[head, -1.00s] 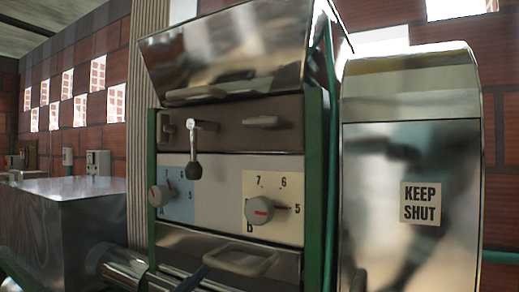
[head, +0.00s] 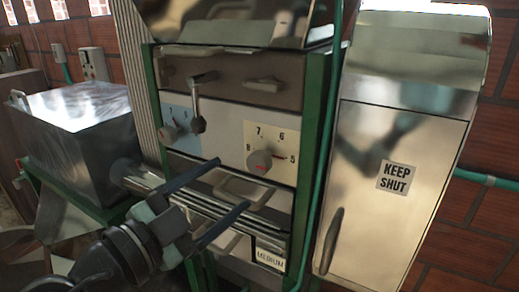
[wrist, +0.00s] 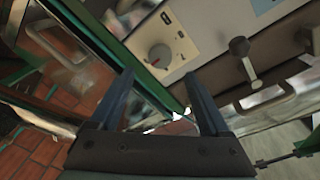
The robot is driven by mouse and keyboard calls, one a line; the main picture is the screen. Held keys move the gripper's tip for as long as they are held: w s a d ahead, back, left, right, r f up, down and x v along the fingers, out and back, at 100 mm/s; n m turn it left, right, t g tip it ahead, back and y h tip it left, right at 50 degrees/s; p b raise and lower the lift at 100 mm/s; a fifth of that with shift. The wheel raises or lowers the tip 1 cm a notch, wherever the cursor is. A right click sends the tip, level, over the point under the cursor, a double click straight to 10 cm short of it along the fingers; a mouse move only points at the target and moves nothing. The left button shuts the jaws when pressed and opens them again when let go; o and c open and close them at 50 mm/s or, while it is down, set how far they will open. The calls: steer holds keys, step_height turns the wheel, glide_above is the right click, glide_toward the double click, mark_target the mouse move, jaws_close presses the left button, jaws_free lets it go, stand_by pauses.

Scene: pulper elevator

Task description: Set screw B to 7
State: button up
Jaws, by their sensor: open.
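The control panel carries two dials. The right dial's knob (head: 260,162) is round and grey with a red mark, on a cream plate (head: 287,172) numbered 5 to 8 that I take as screw B; its setting is too small to read surely. The left knob (head: 169,134) sits on a blue plate. My gripper (head: 232,183) is open and empty, below and left of the right knob. In the wrist view the knob (wrist: 160,56) lies just beyond my fingertips (wrist: 157,75), apart from them.
A black-knobbed lever (head: 197,118) hangs between the dials. A tray handle (head: 243,190) juts out below the right dial, close to my fingers. Green posts (head: 311,150) frame the panel. A metal door marked KEEP SHUT (head: 393,176) with a dark handle stands at right.

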mark_target(256, 164)
steer(key=p+x, duration=0.4)
steer(key=x, duration=0.5)
steer(key=shift+r, duration=0.15)
steer(key=shift+w+d, duration=0.25)
steer(key=shift+w, duration=0.05)
steer(key=shift+c, duration=0.3)
steer(key=shift+f, duration=0.2)
jaws_close()
